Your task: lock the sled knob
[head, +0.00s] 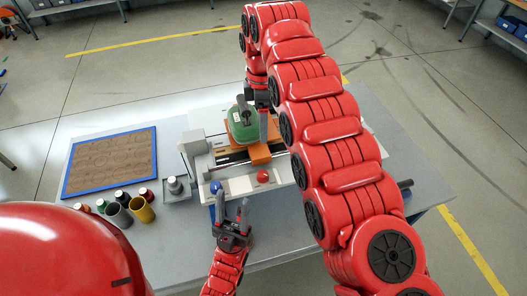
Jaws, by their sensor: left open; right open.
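A fixture on the grey table carries an orange sled (260,153) with a green rounded block (241,126) on it. On the pale front strip of the fixture are a red knob (263,176) and a blue knob (215,187). I cannot tell which part is the sled knob or whether it is locked. My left gripper (232,211) is open, fingers pointing up the picture, just in front of the strip and close to the blue knob. My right gripper (254,112) is open, coming down at the green block's top; its fingertips are partly hidden, and contact is unclear.
A blue-framed brown board (110,161) lies on the left of the table (165,225). Several small cups, including a yellow one (142,209), stand in front of it. A small grey tray (178,190) is left of the fixture. My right arm hides the fixture's right side.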

